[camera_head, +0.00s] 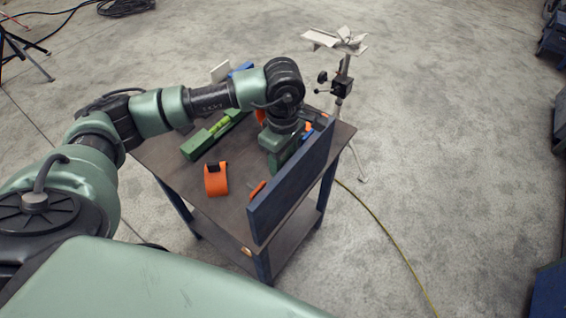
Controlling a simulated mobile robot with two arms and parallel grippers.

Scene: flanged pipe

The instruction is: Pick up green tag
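I cannot make out a green tag for certain. A long green piece (198,145) with a lighter green strip (219,126) lies on the left part of the dark table (190,175). My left arm reaches in from the left over the table and bends down at its far end. My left gripper (277,170) is low over the right part of the table, beside the upright dark blue panel (290,183). Its fingertips are too small and too covered to show whether they are open or hold anything. My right gripper is not in view.
An orange piece (216,182) stands at the table's front. More orange parts (257,189) show near the panel, partly hidden. A stand with a light top (338,42) is behind the table. A yellow cable (385,232) crosses the open floor on the right.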

